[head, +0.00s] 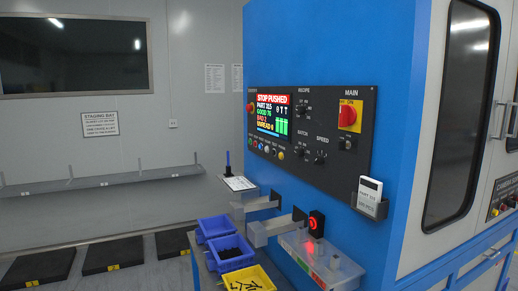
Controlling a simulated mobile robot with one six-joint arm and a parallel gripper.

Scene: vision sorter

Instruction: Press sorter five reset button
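The sorter is a tall blue cabinet (310,40) with a black control panel (330,165) on its front. The lit screen (272,113) has a red banner reading "STOP PUSHED", with part, good, bad and unread counts below. A row of small coloured push buttons (266,149) runs under the screen. Their labels are too small to read, so I cannot tell which is reset. A red mushroom stop button (251,107) sits at the screen's left edge. No "five" marking is readable on the cabinet. My gripper is not in view.
A red-on-yellow main switch (349,115) and black knobs sit right of the screen. Below the panel, metal chutes (268,230), a red-lit black device (315,226), blue bins (216,226) and a yellow bin (247,280) stick out. Floor at left holds dark mats (112,254).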

